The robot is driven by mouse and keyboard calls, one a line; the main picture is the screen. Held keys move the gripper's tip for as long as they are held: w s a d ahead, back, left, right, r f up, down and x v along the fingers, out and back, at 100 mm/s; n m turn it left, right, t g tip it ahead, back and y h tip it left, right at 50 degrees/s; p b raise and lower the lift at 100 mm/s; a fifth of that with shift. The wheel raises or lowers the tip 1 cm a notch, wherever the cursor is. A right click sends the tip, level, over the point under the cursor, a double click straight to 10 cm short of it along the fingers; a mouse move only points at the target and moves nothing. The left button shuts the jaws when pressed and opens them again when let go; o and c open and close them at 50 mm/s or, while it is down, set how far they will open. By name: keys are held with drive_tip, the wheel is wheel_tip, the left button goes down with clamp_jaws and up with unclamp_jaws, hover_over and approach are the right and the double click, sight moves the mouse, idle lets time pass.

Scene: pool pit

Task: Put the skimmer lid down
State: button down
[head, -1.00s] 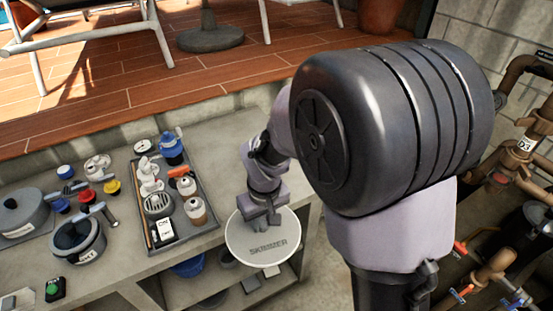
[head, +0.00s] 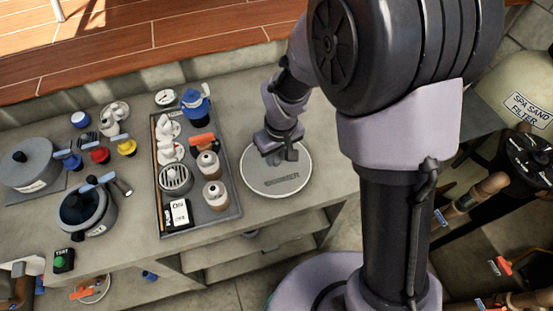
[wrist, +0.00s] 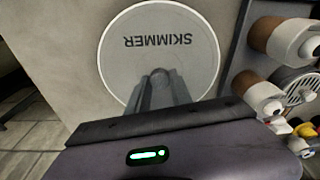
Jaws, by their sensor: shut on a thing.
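The skimmer lid (head: 277,184) is a round, pale grey disc with a light rim and the word SKIMMER on it. In the head view it is at the right end of the grey bench, right of the tray. It also shows in the wrist view (wrist: 133,58), face up and flat. My gripper (head: 277,156) is above the lid and shut on its middle, where a small knob shows between the fingers in the wrist view (wrist: 160,80). The lid appears over the bench top; I cannot tell whether it touches it. The gripper hides part of its far side.
A dark tray (head: 231,212) with bottles, white fittings and a box stands close left of the lid. Several pots, valves and a green button box (head: 64,261) are further left. The bench top (head: 330,150) around the lid's right side is clear. Its front edge is near.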

sight(279, 165)
drive_tip(key=shift+f, duration=0.65)
drive_tip(key=shift+r, duration=0.15)
drive_tip(key=c, duration=1.1)
unclamp_jaws()
drive_tip(key=shift+w, duration=0.1)
drive_tip(key=shift+c, duration=0.2)
wheel_tip(279, 165, up, 12)
drive_tip(key=s+f+p, duration=0.1)
drive_tip(key=p, duration=0.3)
drive_tip(key=s+d+r+m+t, duration=0.2)
drive_tip(key=s+d+r+m, duration=0.2)
drive_tip(key=s+r, duration=0.4)
drive_tip(key=s+d+r+m+t+y, duration=0.1)
drive_tip(key=s+d+r+m, duration=0.3)
drive_tip(key=s+r, duration=0.4)
drive_tip(key=shift+d+r+m+t, duration=0.15)
drive_tip(key=shift+d+m+t, duration=0.05)
drive_tip(key=shift+m+t, duration=0.65)
